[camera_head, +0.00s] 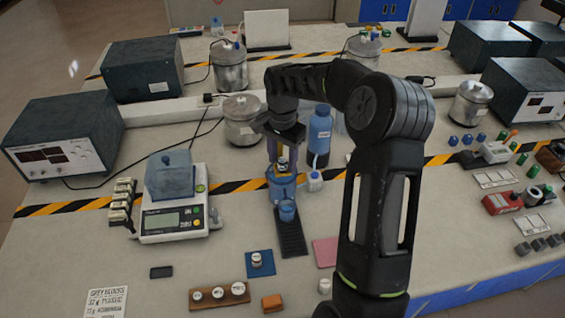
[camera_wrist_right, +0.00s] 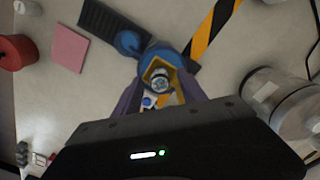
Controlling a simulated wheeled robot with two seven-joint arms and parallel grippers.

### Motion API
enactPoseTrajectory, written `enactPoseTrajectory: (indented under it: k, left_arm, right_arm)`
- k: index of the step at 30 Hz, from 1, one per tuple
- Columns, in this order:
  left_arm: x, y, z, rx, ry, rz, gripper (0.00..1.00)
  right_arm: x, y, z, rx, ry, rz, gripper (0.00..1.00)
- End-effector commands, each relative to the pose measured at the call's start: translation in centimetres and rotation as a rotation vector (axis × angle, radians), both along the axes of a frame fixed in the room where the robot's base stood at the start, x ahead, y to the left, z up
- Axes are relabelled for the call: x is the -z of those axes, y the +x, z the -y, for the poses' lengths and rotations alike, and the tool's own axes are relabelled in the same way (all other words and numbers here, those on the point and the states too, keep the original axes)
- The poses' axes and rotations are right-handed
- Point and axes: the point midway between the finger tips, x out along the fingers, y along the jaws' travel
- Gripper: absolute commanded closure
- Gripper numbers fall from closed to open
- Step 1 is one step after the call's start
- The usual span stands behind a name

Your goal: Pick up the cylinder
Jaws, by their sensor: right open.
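My right gripper (camera_head: 283,163) points down near the middle of the table, its two purple fingers apart. Between them is a small pale, metallic-looking cylinder (camera_wrist_right: 160,84) with a yellow piece around or under it; I cannot tell which, or whether the fingers touch it. In the right wrist view the fingers (camera_wrist_right: 161,92) reach both sides of the cylinder. My left gripper is in neither view.
A blue bottle (camera_head: 319,135) and a small white bottle (camera_head: 314,181) stand close right of the gripper. A balance (camera_head: 172,222) is to the left, a steel canister (camera_head: 241,122) behind. A wooden block (camera_head: 219,302) holds small weights in front.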

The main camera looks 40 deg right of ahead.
Motion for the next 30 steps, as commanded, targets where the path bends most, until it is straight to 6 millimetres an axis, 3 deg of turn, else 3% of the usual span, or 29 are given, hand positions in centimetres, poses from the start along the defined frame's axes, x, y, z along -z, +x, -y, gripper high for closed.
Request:
enactPoseTrajectory:
  k: [16, 30]
  left_arm:
    - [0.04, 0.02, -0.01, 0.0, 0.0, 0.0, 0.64]
    - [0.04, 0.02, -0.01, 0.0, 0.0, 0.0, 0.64]
  right_arm:
    - [-0.02, 0.01, 0.02, 0.0, 0.0, 0.001, 0.51]
    - [-0.02, 0.01, 0.02, 0.0, 0.0, 0.0, 0.9]
